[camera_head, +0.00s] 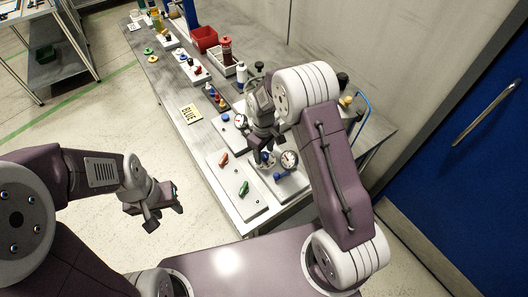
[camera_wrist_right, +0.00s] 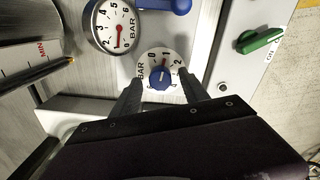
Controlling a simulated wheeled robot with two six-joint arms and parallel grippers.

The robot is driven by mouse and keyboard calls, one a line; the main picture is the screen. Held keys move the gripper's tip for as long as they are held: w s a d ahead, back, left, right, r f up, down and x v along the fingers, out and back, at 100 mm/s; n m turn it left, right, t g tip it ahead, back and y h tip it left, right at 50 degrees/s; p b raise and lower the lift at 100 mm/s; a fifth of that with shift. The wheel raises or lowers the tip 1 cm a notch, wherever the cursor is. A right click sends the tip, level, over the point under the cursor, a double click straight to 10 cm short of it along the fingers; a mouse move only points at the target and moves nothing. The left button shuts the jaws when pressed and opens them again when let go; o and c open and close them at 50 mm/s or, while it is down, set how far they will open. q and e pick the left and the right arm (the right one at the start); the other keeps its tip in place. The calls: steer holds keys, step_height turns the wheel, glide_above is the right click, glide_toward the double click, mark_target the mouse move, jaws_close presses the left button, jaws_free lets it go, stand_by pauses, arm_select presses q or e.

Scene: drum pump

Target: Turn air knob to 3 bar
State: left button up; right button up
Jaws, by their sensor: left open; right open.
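The blue air knob (camera_wrist_right: 159,79) sits on a white round dial marked in bar, seen in the right wrist view. Its pointer setting is too small to read. My right gripper (camera_wrist_right: 160,87) is open, with one finger on each side of the knob; whether they touch it I cannot tell. In the head view, my right gripper (camera_head: 264,143) is over the panel and partly hides the knob. A round pressure gauge (camera_wrist_right: 115,27) beside the knob has its red needle near the low end. My left gripper (camera_head: 164,206) is open and empty, left of the table.
A blue lever (camera_head: 285,176) sits below the gauge. A red lever (camera_head: 223,159) and a green lever (camera_head: 244,188) are on the panel to the left. A red bin (camera_head: 204,39) and bottles stand farther back. A blue door (camera_head: 480,150) is at the right.

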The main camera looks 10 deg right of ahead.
steer(key=shift+d+f, duration=0.15)
steer(key=shift+f, duration=0.05)
steer(key=shift+a, duration=0.25)
steer(key=shift+c, duration=1.2)
jaws_close()
steer(key=shift+d, duration=0.1)
